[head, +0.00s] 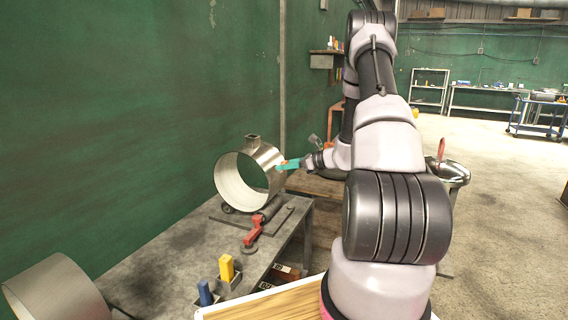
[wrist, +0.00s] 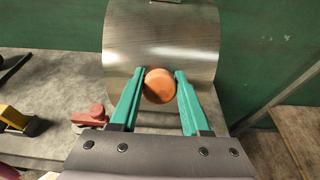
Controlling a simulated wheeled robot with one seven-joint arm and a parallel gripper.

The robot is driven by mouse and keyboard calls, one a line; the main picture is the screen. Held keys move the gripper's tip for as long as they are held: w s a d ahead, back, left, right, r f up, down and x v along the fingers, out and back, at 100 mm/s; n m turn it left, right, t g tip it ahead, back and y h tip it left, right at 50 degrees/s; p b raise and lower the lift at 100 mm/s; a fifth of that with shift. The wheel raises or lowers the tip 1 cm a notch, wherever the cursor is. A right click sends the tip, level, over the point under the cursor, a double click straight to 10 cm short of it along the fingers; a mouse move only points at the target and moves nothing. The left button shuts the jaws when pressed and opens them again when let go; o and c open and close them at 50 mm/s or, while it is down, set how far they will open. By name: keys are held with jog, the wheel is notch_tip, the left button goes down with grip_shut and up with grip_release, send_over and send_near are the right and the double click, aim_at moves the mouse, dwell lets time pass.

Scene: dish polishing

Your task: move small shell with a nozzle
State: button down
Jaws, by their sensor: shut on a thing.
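The small shell (head: 232,182) is a shiny metal cylinder lying on its side on the bench, its open end facing front left. A short nozzle (head: 252,140) stands up on its top. In the wrist view the shell's curved wall (wrist: 190,38) fills the space just beyond my fingers. My gripper (wrist: 160,76) has teal fingers shut on a round orange piece (wrist: 160,86). In the head view my gripper (head: 291,163) is at the shell's right side. Whether the orange piece touches the shell cannot be told.
The shell rests on a low roller stand (head: 226,209) on the grey bench (head: 185,255). A red-handled tool (head: 256,230) lies in front. Yellow (head: 226,268) and blue (head: 205,293) blocks stand in holders near the front edge. Another metal cylinder (head: 58,292) is at lower left. A green wall runs behind.

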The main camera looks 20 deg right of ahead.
jog(key=f+t+y, duration=0.1)
jog(key=f, duration=0.2)
jog(key=f+t+y, duration=0.2)
jog(key=f, duration=0.1)
jog(key=s+d+f+t+y, duration=0.1)
jog(key=f, duration=0.2)
jog(key=shift+f+t, duration=0.4)
jog(key=shift+w+a+f+t+y, duration=0.15)
jog(key=shift+f+t+y, duration=0.25)
jog(key=shift+f+y, duration=0.45)
jog(key=shift+f, duration=0.1)
jog(key=shift+c, duration=1.9)
grip_release()
jog(key=v, duration=1)
jog(key=shift+s+d+f, duration=0.15)
jog(key=shift+s+d, duration=0.1)
